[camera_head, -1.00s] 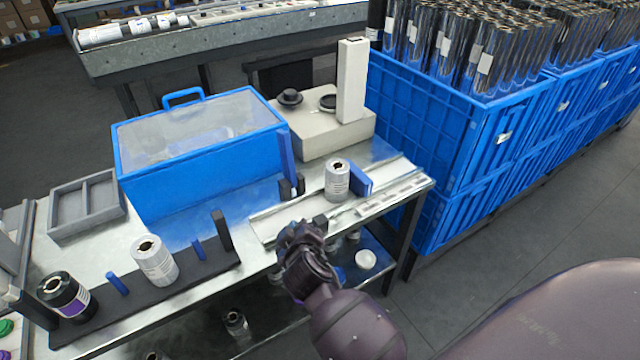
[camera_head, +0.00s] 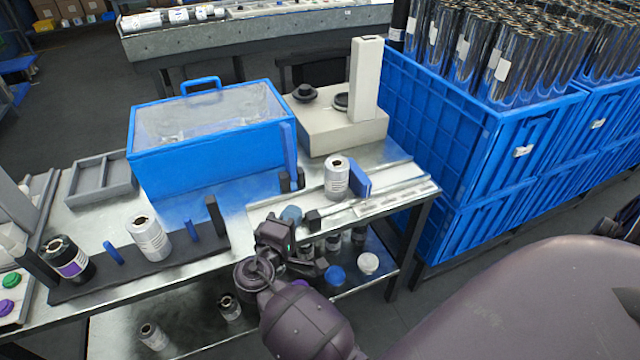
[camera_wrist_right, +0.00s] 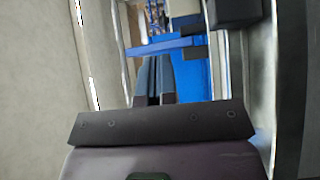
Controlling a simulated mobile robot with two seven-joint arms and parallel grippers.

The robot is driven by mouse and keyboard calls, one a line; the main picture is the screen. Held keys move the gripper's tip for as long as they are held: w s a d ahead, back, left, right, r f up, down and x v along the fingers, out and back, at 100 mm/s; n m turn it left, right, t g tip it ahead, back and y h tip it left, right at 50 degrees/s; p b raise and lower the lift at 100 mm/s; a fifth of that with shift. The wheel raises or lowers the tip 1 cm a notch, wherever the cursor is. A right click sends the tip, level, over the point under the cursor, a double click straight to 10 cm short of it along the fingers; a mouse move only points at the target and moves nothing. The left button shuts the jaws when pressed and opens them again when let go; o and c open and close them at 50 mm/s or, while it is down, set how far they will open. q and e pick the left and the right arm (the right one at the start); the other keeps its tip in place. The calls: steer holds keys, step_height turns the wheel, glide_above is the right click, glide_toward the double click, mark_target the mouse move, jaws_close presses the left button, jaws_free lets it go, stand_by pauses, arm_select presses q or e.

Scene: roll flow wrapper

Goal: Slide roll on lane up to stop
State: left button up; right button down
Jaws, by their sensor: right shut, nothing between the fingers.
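A silver, labelled roll (camera_head: 336,178) stands upright on the pale lane (camera_head: 395,196) at the right end of the table. A blue plate (camera_head: 359,181) stands close at its right; I cannot tell whether they touch. My right gripper (camera_head: 291,214) is at the table's front edge, left of and nearer than the roll, apart from it. Its blue-grey fingers are together and empty, as the right wrist view (camera_wrist_right: 154,75) also shows. I cannot make out the roll in the wrist view. My left gripper is not in view.
A small black block (camera_head: 313,218) is just right of my fingers. A blue lidded box (camera_head: 210,155) and a grey machine (camera_head: 340,130) stand behind. A black rack (camera_head: 180,250) with rolls lies left. Blue crates (camera_head: 470,150) stand right of the table.

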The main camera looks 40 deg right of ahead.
mark_target(335, 176)
steer(key=shift+w+d, duration=0.25)
steer(key=shift+d, duration=0.15)
steer(key=x, duration=0.8)
steer(key=shift+d, duration=0.25)
steer(key=d, duration=0.3)
steer(key=shift+s+d, duration=0.1)
steer(key=shift+s, duration=0.05)
steer(key=shift+s+d, duration=0.15)
steer(key=shift+d, duration=0.4)
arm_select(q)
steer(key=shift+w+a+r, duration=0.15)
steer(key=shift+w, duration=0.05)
arm_select(e)
steer(key=shift+d, duration=0.1)
steer(key=shift+s+d, duration=0.3)
steer(key=shift+d, duration=0.6)
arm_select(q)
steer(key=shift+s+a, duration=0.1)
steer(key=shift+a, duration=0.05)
arm_select(e)
steer(key=shift+w+a+f, duration=0.1)
